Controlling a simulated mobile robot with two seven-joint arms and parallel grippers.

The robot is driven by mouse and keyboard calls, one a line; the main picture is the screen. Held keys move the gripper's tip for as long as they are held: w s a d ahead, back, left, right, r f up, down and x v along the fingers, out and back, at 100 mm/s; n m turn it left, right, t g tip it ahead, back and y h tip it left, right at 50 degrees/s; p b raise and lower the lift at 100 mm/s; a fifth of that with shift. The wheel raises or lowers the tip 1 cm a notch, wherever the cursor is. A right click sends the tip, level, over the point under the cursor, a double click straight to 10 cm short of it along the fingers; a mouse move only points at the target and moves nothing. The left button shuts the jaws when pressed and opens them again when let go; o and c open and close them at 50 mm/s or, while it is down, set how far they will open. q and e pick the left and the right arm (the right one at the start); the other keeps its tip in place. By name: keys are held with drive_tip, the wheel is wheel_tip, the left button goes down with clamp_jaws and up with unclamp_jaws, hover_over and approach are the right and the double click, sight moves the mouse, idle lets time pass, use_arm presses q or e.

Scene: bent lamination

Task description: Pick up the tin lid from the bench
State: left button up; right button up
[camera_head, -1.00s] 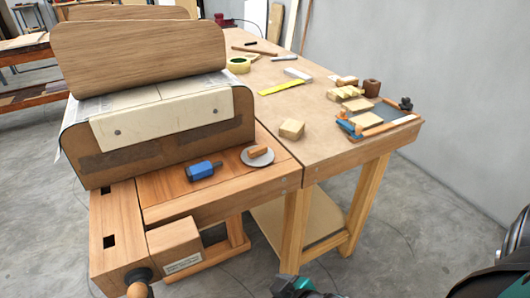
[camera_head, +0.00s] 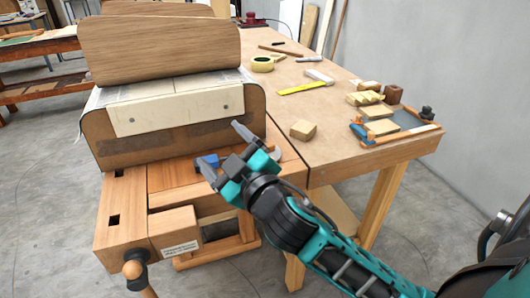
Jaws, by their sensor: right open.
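The tin lid (camera_head: 277,153), a round grey disc, lies on the wooden bench (camera_head: 160,181) near its right end. My left gripper is not in view.
A blue tool (camera_head: 207,161) lies partly hidden behind the fingers. A bent wooden lamination form (camera_head: 190,145) stands behind.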

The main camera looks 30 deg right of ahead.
drive_tip(key=a+r+n+g+y, duration=0.4)
drive_tip(key=a+n+y, duration=0.4)
drive_tip(key=n, duration=0.5)
drive_tip(key=a+r+n+g+y, duration=0.5)
drive_tip(key=n+y, duration=0.4)
drive_tip(key=n, duration=0.3)
drive_tip(key=w+d+f+n+g+h, duration=0.4)
drive_tip(key=d+f+n+h, duration=0.1)
drive_tip(key=d+f+h, duration=0.45)
drive_tip(key=w+d+r+m+g+h, duration=0.1)
drive_tip(key=d+r+m+h, duration=0.15)
drive_tip(key=d+h, duration=1.1)
drive_tip(key=w+d+f+y, duration=0.1)
drive_tip(key=f, duration=0.1)
drive_tip(key=d+f+y, duration=0.2)
drive_tip(key=w+d+f+y, duration=0.1)
drive_tip(key=f+y, duration=0.1)
drive_tip(key=f, duration=0.1)
drive_tip(key=shift+w+d+m, duration=0.25)
drive_tip(key=shift+w+d, duration=0.05)
drive_tip(key=shift+d, duration=0.05)
drive_tip(key=shift+d+x, duration=0.15)
drive_tip(key=shift+x, duration=1.3)
drive_tip(key=shift+d+x, duration=0.15)
drive_tip(key=shift+x, duration=1.35)
drive_tip(key=shift+c, duration=0.4)
